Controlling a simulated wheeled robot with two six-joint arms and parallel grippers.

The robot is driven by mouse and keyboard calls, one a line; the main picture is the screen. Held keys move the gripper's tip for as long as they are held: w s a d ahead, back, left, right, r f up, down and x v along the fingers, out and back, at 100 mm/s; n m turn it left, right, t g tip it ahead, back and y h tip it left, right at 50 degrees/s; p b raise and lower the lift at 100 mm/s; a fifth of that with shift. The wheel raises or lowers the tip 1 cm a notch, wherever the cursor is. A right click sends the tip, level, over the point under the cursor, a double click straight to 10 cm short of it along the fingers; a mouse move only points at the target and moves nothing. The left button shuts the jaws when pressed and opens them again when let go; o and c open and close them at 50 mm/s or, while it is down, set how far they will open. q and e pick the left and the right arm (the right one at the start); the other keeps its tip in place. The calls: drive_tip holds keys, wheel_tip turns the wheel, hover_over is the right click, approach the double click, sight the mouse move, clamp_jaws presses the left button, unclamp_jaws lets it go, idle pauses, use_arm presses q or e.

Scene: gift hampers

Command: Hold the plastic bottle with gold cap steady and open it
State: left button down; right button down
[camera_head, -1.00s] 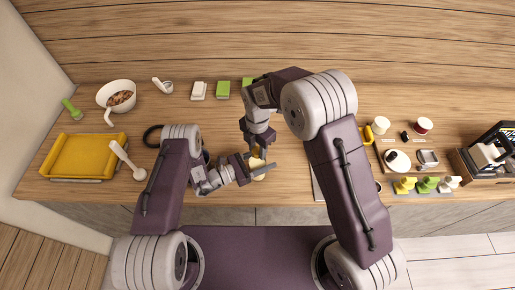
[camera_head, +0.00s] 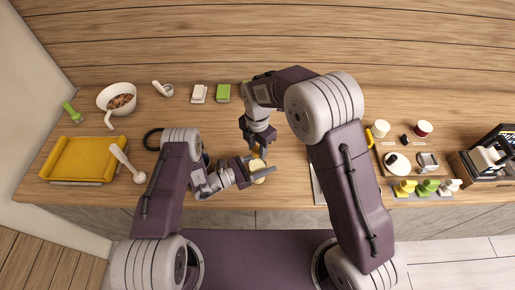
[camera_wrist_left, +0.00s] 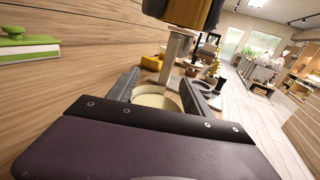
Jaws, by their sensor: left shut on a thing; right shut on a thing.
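The plastic bottle (camera_head: 259,179) is a small pale cream shape at the front middle of the table, mostly hidden by my grippers. My left gripper (camera_head: 260,173) is shut around it from the left. In the left wrist view the bottle's round, cream body (camera_wrist_left: 157,100) sits between the two dark left fingers. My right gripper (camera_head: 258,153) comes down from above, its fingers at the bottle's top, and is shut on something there. The gold cap cannot be made out clearly.
A yellow tray (camera_head: 108,160), a white spoon (camera_head: 126,162) and a bowl (camera_head: 117,97) stand on the left. Small white and green boxes (camera_head: 223,92) lie at the back. Pots, coloured stampers (camera_head: 428,186) and a wooden crate (camera_head: 464,168) stand on the right.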

sight(258, 150)
drive_tip(key=shift+r, duration=2)
use_arm(q)
drive_tip(key=shift+c, duration=1.8)
unclamp_jaws()
drive_tip(key=shift+a, duration=0.1)
use_arm(e)
drive_tip(key=shift+f, duration=0.1)
use_arm(q)
drive_tip(key=shift+s+a+f, duration=0.1)
drive_tip(key=shift+s+a, duration=0.05)
drive_tip(key=shift+a, duration=0.2)
use_arm(e)
drive_tip(key=shift+f, duration=0.15)
use_arm(q)
drive_tip(key=b+v, duration=0.3)
drive_tip(key=v, duration=0.7)
drive_tip(key=shift+b, duration=0.4)
use_arm(e)
wheel_tip(258, 150, down, 3)
drive_tip(key=shift+a+f, duration=0.1)
drive_tip(key=shift+f, duration=0.05)
use_arm(q)
drive_tip(key=shift+s+a, duration=0.3)
drive_tip(key=shift+a, duration=0.15)
use_arm(e)
drive_tip(key=shift+f, duration=0.1)
